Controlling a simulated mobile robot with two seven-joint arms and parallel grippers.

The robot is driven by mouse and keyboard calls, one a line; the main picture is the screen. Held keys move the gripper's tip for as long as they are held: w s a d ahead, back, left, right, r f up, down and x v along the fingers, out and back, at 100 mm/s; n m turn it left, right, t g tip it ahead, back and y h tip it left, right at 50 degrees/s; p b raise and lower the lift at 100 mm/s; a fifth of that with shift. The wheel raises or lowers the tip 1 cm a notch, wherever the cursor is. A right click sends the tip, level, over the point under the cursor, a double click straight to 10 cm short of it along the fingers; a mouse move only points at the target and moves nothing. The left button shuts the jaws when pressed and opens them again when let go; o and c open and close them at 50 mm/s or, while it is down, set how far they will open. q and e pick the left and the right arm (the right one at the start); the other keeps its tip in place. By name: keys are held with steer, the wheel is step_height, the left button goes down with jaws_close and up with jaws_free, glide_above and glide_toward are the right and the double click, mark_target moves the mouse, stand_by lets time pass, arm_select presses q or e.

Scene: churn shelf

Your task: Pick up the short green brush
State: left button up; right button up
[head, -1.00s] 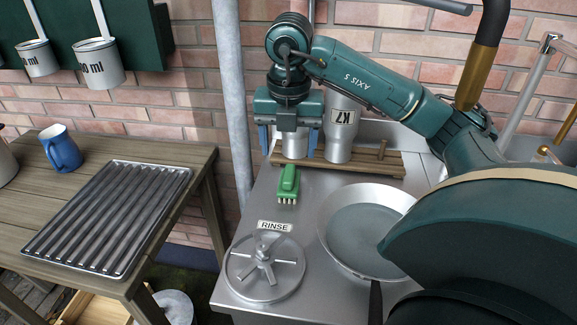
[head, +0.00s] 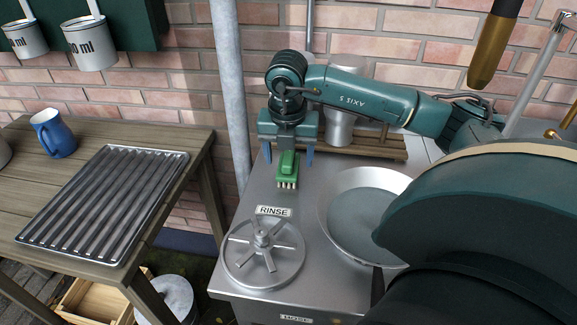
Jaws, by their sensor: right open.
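The short green brush (head: 287,172) lies on the steel counter (head: 330,235), with its pale bristles toward the front. My right gripper (head: 289,160) comes down from above, just behind and over the brush. Its two blue fingers are apart, one on each side of the brush's far end in the picture. The gripper body hides part of the brush's far end. I cannot tell whether the fingers touch the brush. My left gripper is not in view.
A round metal pan (head: 350,215) stands right of the brush. A spoked metal wheel (head: 264,253) and a RINSE label (head: 273,211) are in front. A wooden rack (head: 375,145) with a metal cylinder (head: 341,125) stands behind. A ribbed tray (head: 105,200) lies on the left table.

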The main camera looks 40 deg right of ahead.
mark_target(289, 155)
steer(key=shift+w+d+f, duration=0.15)
steer(key=shift+f, duration=1.15)
steer(key=shift+c, duration=0.6)
steer(key=c, duration=1)
steer(key=shift+o, duration=0.2)
steer(key=shift+r, duration=0.1)
step_height(289, 155, up, 10)
steer(key=shift+f, duration=0.1)
